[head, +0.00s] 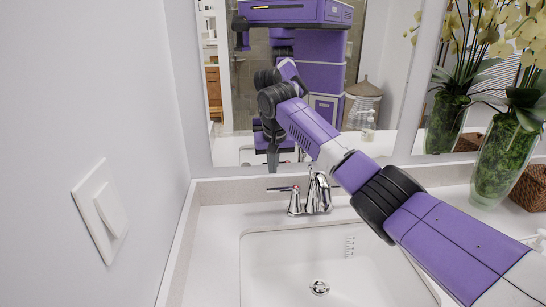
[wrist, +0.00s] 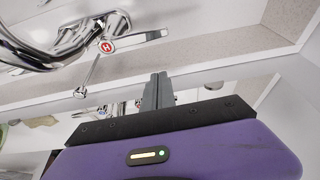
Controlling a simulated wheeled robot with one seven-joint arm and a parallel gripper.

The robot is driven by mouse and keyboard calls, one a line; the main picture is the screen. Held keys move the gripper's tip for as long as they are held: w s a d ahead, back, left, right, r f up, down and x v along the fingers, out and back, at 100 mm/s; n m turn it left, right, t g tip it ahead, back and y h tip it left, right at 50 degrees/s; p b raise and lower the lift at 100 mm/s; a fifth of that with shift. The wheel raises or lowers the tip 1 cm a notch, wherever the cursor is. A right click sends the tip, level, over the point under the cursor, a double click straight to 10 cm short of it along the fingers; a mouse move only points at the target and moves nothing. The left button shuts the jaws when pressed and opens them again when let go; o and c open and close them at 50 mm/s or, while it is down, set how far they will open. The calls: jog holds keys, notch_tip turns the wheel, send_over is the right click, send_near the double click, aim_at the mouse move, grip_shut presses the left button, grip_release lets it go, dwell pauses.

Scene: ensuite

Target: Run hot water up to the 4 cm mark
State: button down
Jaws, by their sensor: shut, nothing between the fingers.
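The white basin (head: 280,262) has a short ladder of dark marks (head: 349,246) on its back wall, too small to read. Its floor looks bare around the drain (head: 319,288), and no stream shows. The chrome faucet (head: 318,195) stands behind it, partly overlapped by my arm. Its left lever (head: 283,189) points left; in the wrist view the hot lever (wrist: 140,40) carries a red H badge. My gripper (head: 272,165) points down above and behind the left lever, near the mirror. Its fingers (wrist: 158,80) are shut and empty, apart from the lever. The right lever is hidden.
A wall with a white switch (head: 100,212) is close on the left. The mirror (head: 235,150) rises behind the faucet and reflects me. A glass vase with orchids (head: 497,160) and a woven basket (head: 535,190) stand on the right counter. The counter left of the basin is clear.

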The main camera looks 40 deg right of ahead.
jog(key=shift+x, duration=1.15)
jog(key=shift+s+f, duration=0.15)
jog(key=shift+s+a+f+p, duration=0.15)
jog(key=shift+s+a+p, duration=0.15)
jog(key=shift+s+a, duration=0.35)
jog(key=shift+s+a+f+p, duration=0.1)
jog(key=shift+s+a+p, duration=0.25)
jog(key=shift+s, duration=0.55)
